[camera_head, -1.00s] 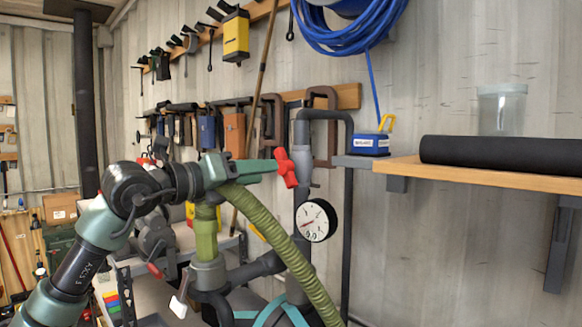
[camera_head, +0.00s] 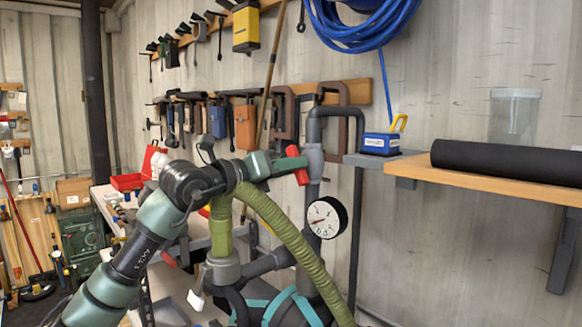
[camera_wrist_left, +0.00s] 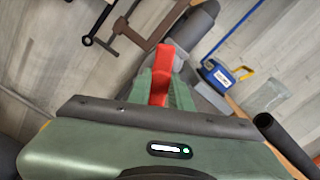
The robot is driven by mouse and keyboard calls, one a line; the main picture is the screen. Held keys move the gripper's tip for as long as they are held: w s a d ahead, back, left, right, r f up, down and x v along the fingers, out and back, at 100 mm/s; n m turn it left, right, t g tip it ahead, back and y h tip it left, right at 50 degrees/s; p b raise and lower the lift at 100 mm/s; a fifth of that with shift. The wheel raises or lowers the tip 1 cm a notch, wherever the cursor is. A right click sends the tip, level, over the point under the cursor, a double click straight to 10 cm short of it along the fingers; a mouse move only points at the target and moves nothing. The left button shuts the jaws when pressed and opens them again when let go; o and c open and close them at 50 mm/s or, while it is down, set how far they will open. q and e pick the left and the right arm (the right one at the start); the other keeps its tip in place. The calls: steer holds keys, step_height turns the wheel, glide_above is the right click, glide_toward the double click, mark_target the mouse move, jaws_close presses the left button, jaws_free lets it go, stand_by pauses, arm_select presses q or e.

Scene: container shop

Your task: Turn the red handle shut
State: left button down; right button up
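The red handle (camera_head: 297,165) sits on the left side of a grey upright pipe valve (camera_head: 314,163), above a round white gauge (camera_head: 325,218). It slants slightly, its upper end leaning left, and is not in line with the arm. My left gripper (camera_head: 288,166) reaches it from the left. In the left wrist view the red handle (camera_wrist_left: 161,72) stands between the two green fingers (camera_wrist_left: 160,88), which lie close against both its sides with no clear gap. The handle's lower part is hidden by the gripper body. My right gripper is in neither view.
A green ribbed hose (camera_head: 290,240) curves just below the gripper. Clamps and tools hang on the wall behind.

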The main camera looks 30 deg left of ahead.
arm_select(q)
steer(key=shift+n, duration=0.3)
steer(key=shift+n+b, duration=2.4)
steer(key=shift+n, duration=3.4)
steer(key=c, duration=1.5)
jaws_free()
steer(key=shift+o, duration=1.1)
steer(key=shift+w, duration=0.1)
